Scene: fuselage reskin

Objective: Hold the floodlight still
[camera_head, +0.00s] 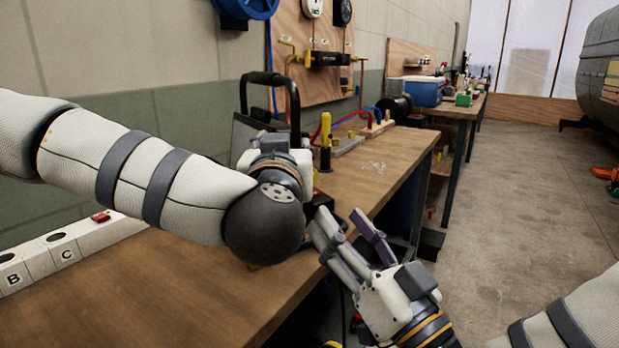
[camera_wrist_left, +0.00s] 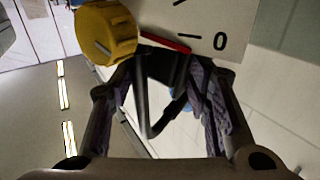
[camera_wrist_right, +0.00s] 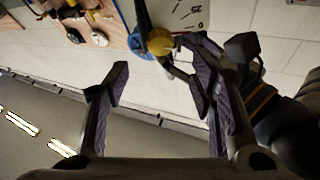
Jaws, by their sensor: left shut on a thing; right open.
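The floodlight (camera_head: 270,83) stands on the bench by the wall, with a black tube handle above a dark housing. My left wrist and forearm hide much of its front. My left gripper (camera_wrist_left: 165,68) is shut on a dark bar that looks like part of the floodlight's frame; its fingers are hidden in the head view. In the left wrist view, a yellow knob (camera_wrist_left: 106,32) and a white marked panel (camera_wrist_left: 210,25) are close beside the fingers. My right gripper (camera_head: 345,222) is open and empty off the bench's front edge, apart from the floodlight.
The bench (camera_head: 185,285) has a lettered white socket strip (camera_head: 75,245) at left. A yellow-topped black post (camera_head: 326,128) and a block with red and blue cables (camera_head: 375,130) stand right of the floodlight.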

